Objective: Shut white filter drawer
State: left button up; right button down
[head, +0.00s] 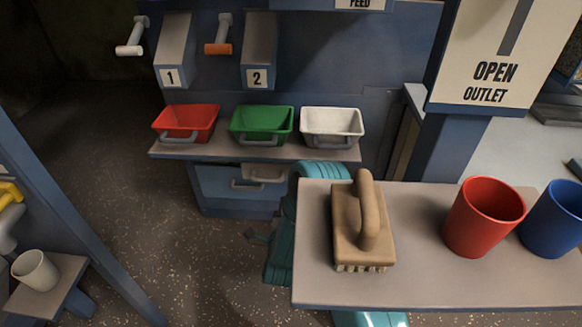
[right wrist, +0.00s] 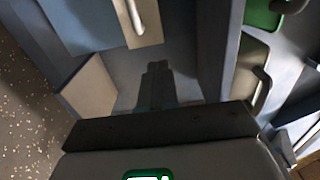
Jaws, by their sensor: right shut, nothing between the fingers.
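A small off-white drawer front (head: 265,174) with a grey handle shows under the shelf in the head view, beside a blue drawer front (head: 215,182). My teal arm partly covers the area right of it. My right gripper (right wrist: 157,68) is shut and empty in the right wrist view. Its dark fingers point toward blue panels, between a pale beige panel (right wrist: 90,88) and a green surface. A light handle bar (right wrist: 134,15) is just beyond the fingertips. I cannot tell whether the fingers touch anything. My left gripper is out of view.
Red (head: 186,122), green (head: 262,124) and white (head: 332,124) bins stand on the shelf (head: 255,153) above. A near table (head: 430,290) carries a brush (head: 362,225), a red cup (head: 482,217) and a blue cup (head: 555,220).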

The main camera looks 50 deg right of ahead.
pick_arm(q)
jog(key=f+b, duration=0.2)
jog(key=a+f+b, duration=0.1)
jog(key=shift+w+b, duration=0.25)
jog(key=shift+b, duration=0.15)
pick_arm(e)
jog(key=x, duration=1.4)
jog(key=shift+s+d, duration=0.2)
jog(key=shift+s, duration=0.05)
